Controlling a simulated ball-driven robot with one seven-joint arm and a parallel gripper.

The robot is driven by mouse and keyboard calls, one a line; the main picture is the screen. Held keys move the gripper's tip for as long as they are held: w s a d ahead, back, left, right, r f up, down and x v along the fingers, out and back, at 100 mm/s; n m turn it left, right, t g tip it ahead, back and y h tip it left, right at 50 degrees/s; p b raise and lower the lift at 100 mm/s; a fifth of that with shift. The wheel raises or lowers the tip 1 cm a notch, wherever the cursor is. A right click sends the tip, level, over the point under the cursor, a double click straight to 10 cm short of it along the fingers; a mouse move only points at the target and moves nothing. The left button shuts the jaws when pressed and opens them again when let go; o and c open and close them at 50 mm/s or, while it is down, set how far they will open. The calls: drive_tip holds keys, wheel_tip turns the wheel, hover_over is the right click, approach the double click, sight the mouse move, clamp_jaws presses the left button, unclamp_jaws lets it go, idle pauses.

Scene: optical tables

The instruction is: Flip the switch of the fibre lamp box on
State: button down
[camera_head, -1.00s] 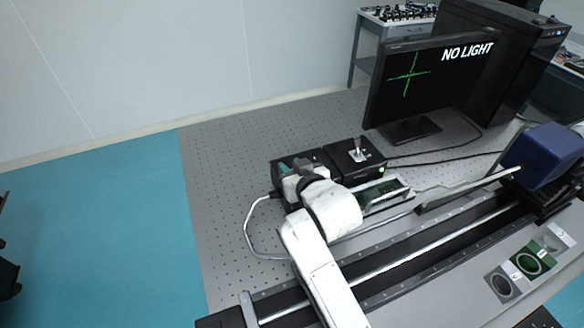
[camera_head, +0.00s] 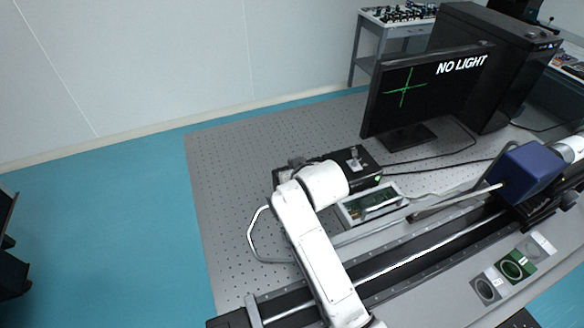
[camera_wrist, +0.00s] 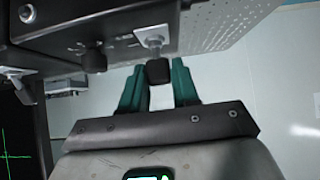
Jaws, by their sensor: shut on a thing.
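The fibre lamp box (camera_wrist: 115,30) is black and fills the upper part of the wrist view, with a round black knob (camera_wrist: 93,58) on its face. Its switch (camera_wrist: 156,70) is a metal stalk with a black tip. My gripper (camera_wrist: 158,84) has green fingers on either side of that tip and is shut on it. The exact contact is partly hidden. In the head view my arm covers most of the lamp box and my gripper. The monitor (camera_head: 418,90) reads "NO LIGHT" beside a green cross.
Another black box (camera_head: 362,170) with a lever on top and a green light stands to the right of the lamp box. A framed board (camera_head: 370,205) lies in front of it. A long rail (camera_head: 400,262) and a blue unit (camera_head: 530,172) are to the right. The perforated table's left side is clear.

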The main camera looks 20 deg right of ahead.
drive_tip(key=g, duration=0.1)
drive_tip(key=w+g, duration=0.1)
drive_tip(key=g, duration=0.2)
drive_tip(key=shift+w, duration=0.35)
drive_tip(key=shift+w+f+g, duration=0.15)
drive_tip(key=shift+w+g, duration=0.1)
drive_tip(key=shift+g, duration=0.75)
drive_tip(key=shift+w+f+g, duration=0.15)
drive_tip(key=shift+w+g, duration=0.1)
drive_tip(key=shift+g, duration=0.75)
drive_tip(key=c, duration=0.9)
unclamp_jaws()
drive_tip(key=r, duration=0.7)
drive_tip(key=s+r, duration=0.1)
drive_tip(key=r, duration=0.2)
drive_tip(key=shift+s+r, duration=0.1)
drive_tip(key=shift+r, duration=0.25)
